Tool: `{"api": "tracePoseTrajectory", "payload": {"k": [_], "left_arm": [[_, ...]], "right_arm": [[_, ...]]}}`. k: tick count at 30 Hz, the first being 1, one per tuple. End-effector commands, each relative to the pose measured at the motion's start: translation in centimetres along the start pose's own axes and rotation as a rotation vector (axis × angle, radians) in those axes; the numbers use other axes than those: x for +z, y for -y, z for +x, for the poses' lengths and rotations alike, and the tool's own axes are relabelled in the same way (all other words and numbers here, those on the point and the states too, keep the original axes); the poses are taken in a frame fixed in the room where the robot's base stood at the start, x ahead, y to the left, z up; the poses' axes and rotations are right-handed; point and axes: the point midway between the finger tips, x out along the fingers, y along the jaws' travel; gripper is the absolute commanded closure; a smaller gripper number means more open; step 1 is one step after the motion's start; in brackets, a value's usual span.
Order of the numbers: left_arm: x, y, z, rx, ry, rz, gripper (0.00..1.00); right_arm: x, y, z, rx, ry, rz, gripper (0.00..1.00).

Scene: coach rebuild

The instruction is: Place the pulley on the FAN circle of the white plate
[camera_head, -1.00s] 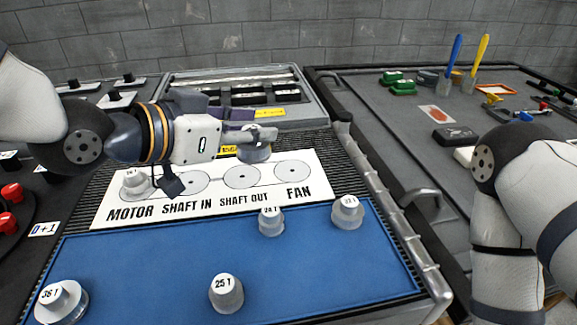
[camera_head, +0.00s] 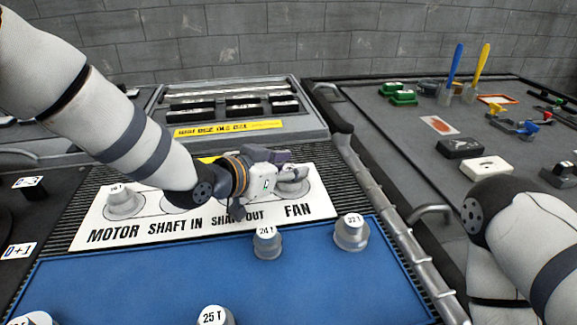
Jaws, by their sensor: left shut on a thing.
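The white plate (camera_head: 323,205) lies behind the blue mat, with the words MOTOR, SHAFT IN, SHAFT OUT and FAN along its front. My left gripper (camera_head: 294,180) is over the plate's right end, above the word FAN. It is shut on a grey pulley (camera_head: 292,189), mostly covered by the fingers. The pulley is at the FAN circle, which is largely hidden; I cannot tell whether it touches the plate. Another pulley (camera_head: 123,204) stands on the MOTOR circle. My left arm and gripper hide much of the two middle circles. My right gripper is out of view.
The blue mat (camera_head: 150,280) holds several pulleys, including 24T (camera_head: 267,243), 32T (camera_head: 351,233) and 25T (camera_head: 214,316). A metal rail runs right of the mat. The grey table at right holds a white block (camera_head: 487,168), a black block (camera_head: 459,148) and tools.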

Motion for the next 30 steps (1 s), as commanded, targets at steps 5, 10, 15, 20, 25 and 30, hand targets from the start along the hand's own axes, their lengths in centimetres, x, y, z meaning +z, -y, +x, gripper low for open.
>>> {"api": "tracePoseTrajectory", "payload": {"k": [5,10,15,20,25,30], "left_arm": [[-0.2,0.0,-0.1,-0.001,-0.002,0.002,0.98],[0.1,0.0,0.0,0.0,0.0,0.001,0.56],[0.1,0.0,0.0,0.0,0.0,0.001,0.47],[0.1,0.0,0.0,0.0,0.0,0.001,0.47],[-0.6,0.0,-1.7,-0.002,-0.003,0.004,0.47],[-1.0,0.0,-6.1,-0.004,-0.009,0.006,0.47]], "right_arm": [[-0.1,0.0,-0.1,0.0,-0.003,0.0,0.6],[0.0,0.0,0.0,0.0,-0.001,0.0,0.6],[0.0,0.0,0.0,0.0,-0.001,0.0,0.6],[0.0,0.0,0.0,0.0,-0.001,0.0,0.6],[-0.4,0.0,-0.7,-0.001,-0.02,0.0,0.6],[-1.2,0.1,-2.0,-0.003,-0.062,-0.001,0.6]]}}
